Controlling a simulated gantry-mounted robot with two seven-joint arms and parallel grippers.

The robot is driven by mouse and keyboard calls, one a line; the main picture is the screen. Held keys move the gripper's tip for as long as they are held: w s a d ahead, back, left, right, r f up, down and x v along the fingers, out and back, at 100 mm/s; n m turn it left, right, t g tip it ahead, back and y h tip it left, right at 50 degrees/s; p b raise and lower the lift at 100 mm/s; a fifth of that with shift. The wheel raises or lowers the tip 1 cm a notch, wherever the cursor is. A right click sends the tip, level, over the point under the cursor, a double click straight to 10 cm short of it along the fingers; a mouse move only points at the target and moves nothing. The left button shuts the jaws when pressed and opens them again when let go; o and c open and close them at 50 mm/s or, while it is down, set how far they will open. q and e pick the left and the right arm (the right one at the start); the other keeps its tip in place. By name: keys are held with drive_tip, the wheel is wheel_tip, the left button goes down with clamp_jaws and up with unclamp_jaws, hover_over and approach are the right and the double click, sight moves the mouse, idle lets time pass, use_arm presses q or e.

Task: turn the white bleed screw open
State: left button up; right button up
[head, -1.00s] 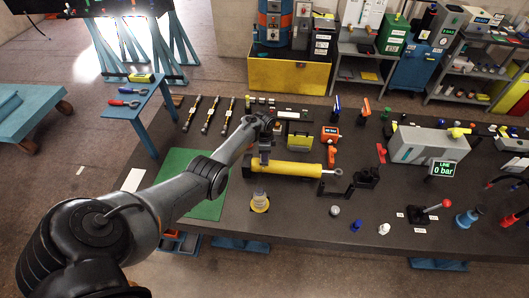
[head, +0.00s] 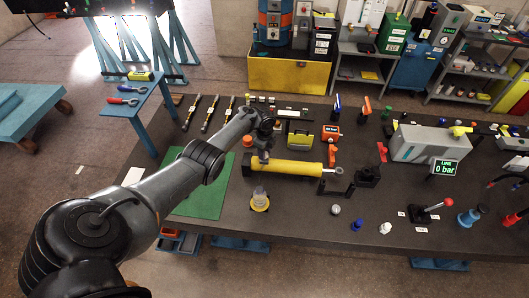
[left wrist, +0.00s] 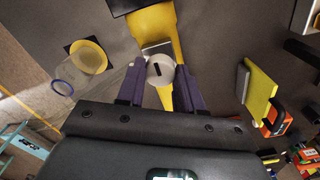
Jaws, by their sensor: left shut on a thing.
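The white bleed screw (left wrist: 160,70) shows in the left wrist view as a round white head with a dark slot, on the yellow cylinder (head: 295,169). My left gripper (left wrist: 158,84) has its two dark fingers on either side of the screw head and is shut on it. In the head view my left gripper (head: 263,157) points down at the left end of the cylinder and hides the screw. My right gripper is not in view.
A clear cup with a yellow base (head: 260,200) stands just in front of the cylinder's left end. A green mat (head: 207,200) lies to the left. A black bracket (head: 336,188) stands by the rod end. A yellow-green box (head: 300,141) sits behind.

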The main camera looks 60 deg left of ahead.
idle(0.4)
use_arm(q)
drive_tip(key=o, duration=1)
drive_tip(key=shift+o, duration=0.2)
wheel_tip(320, 180, up, 11)
drive_tip(key=p, duration=0.3)
drive_tip(key=shift+f, duration=0.1)
